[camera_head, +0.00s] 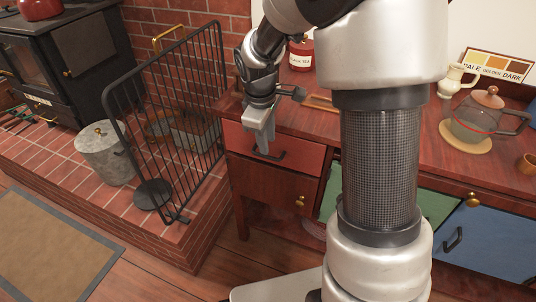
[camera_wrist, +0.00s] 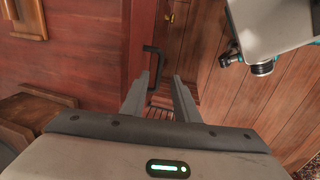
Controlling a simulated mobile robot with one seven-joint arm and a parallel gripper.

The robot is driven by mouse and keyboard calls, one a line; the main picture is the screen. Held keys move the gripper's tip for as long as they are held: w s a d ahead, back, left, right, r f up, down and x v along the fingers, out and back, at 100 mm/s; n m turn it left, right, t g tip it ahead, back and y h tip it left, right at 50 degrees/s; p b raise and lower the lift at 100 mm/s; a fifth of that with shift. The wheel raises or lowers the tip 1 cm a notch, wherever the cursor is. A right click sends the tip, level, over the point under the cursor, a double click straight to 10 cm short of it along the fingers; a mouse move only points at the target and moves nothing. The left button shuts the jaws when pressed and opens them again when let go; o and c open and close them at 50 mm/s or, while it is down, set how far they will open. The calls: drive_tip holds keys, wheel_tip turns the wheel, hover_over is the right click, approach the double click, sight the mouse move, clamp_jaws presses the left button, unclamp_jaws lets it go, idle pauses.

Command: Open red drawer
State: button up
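The red drawer (camera_head: 300,152) is at the top left of the wooden cabinet, and its front looks flush, so it appears closed. It has a black bar handle (camera_head: 268,156), partly hidden by my gripper (camera_head: 261,146) in the head view. In the wrist view my gripper (camera_wrist: 162,78) has its two fingers apart with nothing held. The black handle (camera_wrist: 153,63) shows just beyond the fingertips, nearer the left finger. I cannot tell whether the fingers touch it.
A wooden door with a brass knob (camera_head: 299,201) is below the drawer. A green drawer (camera_head: 440,205) and a blue drawer (camera_head: 490,243) are to the right. A black fireguard (camera_head: 165,120) stands close to the left.

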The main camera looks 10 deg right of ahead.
drive_tip(key=f, duration=0.3)
drive_tip(key=w+f+b, duration=0.1)
drive_tip(key=f, duration=0.1)
drive_tip(key=shift+d+f, duration=0.35)
clamp_jaws()
